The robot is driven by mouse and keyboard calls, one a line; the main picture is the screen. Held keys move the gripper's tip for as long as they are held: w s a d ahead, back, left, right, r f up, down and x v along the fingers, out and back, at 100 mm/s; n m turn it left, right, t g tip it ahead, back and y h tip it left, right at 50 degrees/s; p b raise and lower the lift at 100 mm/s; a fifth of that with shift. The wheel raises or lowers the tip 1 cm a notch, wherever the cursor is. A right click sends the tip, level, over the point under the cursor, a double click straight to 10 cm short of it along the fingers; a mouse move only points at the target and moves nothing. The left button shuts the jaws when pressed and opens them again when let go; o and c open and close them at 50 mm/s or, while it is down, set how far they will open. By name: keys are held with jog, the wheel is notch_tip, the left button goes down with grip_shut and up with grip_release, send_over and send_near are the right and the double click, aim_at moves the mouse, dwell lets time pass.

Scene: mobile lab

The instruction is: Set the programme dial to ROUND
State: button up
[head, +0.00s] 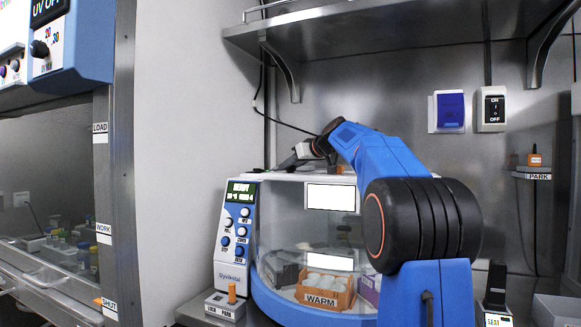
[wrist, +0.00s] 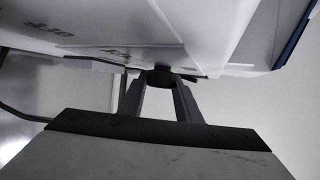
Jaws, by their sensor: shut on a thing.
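My gripper (head: 292,161) reaches over the top left of the white and blue incubator-shaker (head: 241,236) in the head view. In the wrist view the two grey fingers of my gripper (wrist: 160,82) are closed on a small dark round knob (wrist: 160,76), which I take to be the programme dial. The knob sits against a pale panel (wrist: 110,38) with upside-down lettering. One word looks like OFF; another near the knob is too blurred to read. I cannot tell the dial's setting. In the head view the knob is not distinguishable.
A steel shelf (head: 330,30) hangs above my arm.

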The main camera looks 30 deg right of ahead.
jog(key=shift+a+h, duration=0.1)
jog(key=shift+h, duration=0.2)
jog(key=shift+m+h, duration=2.7)
jog(key=shift+h, duration=0.2)
jog(key=shift+m+g+h, duration=1.7)
jog(key=shift+m+h, duration=0.9)
jog(key=m+g+h, duration=0.3)
jog(key=m+g, duration=0.1)
jog(key=shift+w, duration=0.1)
jog(key=shift+f+m+g+h, duration=0.1)
jog(key=shift+m+g+h, duration=0.6)
jog(key=shift+m+g, duration=1.7)
jog(key=shift+g, duration=0.4)
jog(key=o, duration=1.1)
jog(key=shift+c, duration=0.2)
